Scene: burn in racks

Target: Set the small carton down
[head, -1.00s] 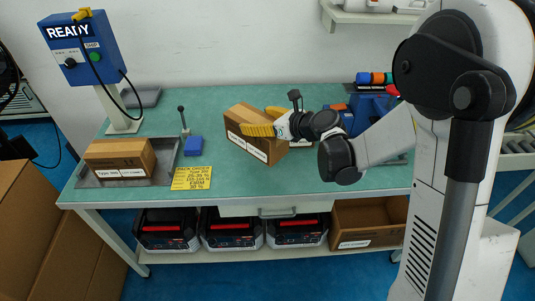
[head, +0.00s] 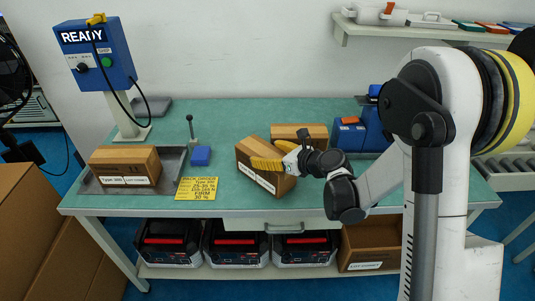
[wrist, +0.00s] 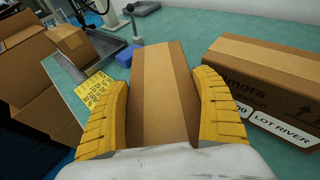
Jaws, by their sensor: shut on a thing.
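My gripper (wrist: 165,84) has its two yellow fingers shut on the sides of a small brown carton (wrist: 163,110). In the head view this carton (head: 246,158) is near the front edge of the green bench, left of my wrist, looking tilted. Its white label faces the front. I cannot tell whether its underside touches the bench. A second carton (head: 310,131) stands behind it; in the wrist view it (wrist: 265,75) is on the right, labelled "LOT RIVER". A third carton (head: 125,160) sits in the metal tray (head: 174,160) at the left.
A blue device (head: 374,128) stands at the right rear. The READY box (head: 95,55) rises at the back left. The rear middle of the bench is clear.

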